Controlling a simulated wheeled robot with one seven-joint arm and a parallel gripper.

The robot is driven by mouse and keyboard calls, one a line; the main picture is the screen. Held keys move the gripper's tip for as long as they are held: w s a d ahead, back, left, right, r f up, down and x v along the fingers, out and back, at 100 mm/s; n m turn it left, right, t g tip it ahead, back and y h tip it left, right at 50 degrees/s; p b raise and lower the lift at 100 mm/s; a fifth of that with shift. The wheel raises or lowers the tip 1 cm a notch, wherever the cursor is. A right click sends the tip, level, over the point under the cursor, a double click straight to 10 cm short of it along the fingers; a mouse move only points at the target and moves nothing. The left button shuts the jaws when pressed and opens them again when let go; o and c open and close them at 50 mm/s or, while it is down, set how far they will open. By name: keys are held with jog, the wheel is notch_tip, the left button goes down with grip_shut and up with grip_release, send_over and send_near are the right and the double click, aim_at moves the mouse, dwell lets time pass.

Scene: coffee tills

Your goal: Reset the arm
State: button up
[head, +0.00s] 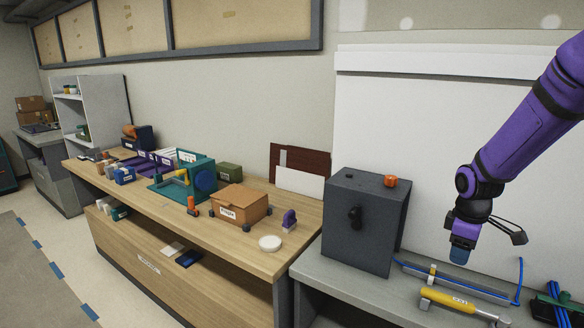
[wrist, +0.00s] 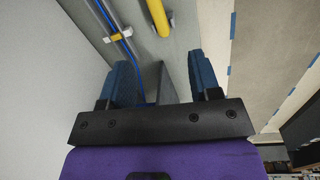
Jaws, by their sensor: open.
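My purple arm reaches in from the right in the head view, and my gripper (head: 460,254) points down above the grey bench at the right. In the wrist view my gripper (wrist: 165,80) shows two blue fingers set well apart, with nothing between them. Below the fingers are the bench surface and its edge. My gripper is apart from the yellow-handled tool (head: 450,301), which lies on the bench below it. The tool's yellow handle also shows at the top of the wrist view (wrist: 160,16).
A dark grey box (head: 364,225) with an orange knob (head: 391,181) stands left of my gripper. A blue cable (head: 519,285) runs along the bench. A wooden counter (head: 255,258) at the left holds a cardboard box (head: 238,204), a white disc (head: 270,243) and several other items.

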jog(key=s+a+r+m+t, duration=0.1)
jog(key=s+a+r+m, duration=0.3)
jog(key=r, duration=0.6)
jog(key=s+a+r+m+t, duration=0.1)
jog(key=s+a+r+m, duration=0.1)
jog(key=s+r, duration=0.4)
jog(key=s+a+r+m+t, duration=0.2)
jog(key=s+a+r, duration=0.3)
jog(key=s, duration=0.9)
jog(key=shift+s+r+m+t+y, duration=0.3)
jog(key=shift+r+m+y, duration=0.15)
jog(key=shift+m, duration=0.35)
